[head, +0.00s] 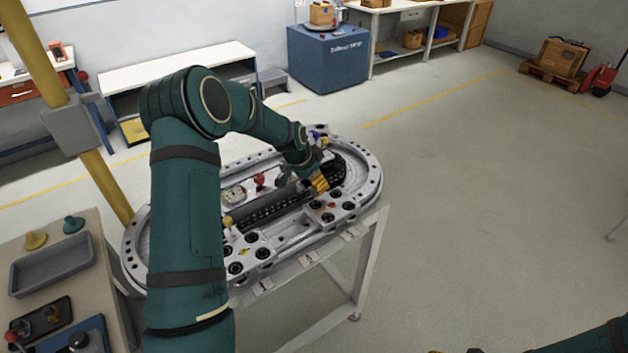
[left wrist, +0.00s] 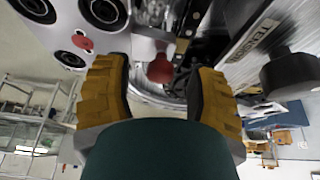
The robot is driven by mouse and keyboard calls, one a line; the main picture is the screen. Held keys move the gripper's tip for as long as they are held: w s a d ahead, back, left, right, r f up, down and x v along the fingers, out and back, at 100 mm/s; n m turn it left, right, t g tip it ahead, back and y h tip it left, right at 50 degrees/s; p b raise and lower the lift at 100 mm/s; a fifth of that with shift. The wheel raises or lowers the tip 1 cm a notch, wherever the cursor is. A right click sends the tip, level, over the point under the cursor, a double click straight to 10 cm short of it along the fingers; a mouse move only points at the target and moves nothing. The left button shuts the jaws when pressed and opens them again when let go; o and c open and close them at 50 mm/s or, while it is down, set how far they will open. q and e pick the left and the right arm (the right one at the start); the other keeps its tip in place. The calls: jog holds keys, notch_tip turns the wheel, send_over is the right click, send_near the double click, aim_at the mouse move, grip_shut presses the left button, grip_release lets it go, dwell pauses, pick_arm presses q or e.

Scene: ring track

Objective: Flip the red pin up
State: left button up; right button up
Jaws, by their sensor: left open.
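A pin with a round red head (left wrist: 161,70) is between the two spread yellow fingers of my left gripper in the left wrist view, with a gap on each side. My left gripper (head: 318,183) is open over the right part of the grey ring track (head: 372,180) in the head view. There, I cannot make out that pin at the fingers. A red knob (head: 260,180) stands on the track to the left of the gripper; I cannot tell if it is the same pin. Of my right arm, only a sliver shows at the bottom right; its fingers are not clear.
A black chain (head: 270,212) runs inside the ring. A flat red disc (left wrist: 82,41) lies on the plate near the left finger in the wrist view. A dark cylinder (left wrist: 289,72) stands right of the fingers. A side table (head: 85,290) with trays is at left.

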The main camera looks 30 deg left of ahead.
pick_arm(q)
grip_shut()
jog(key=shift+r, duration=0.95)
grip_release()
jog(key=v, duration=1.2)
jog(key=shift+f, duration=0.1)
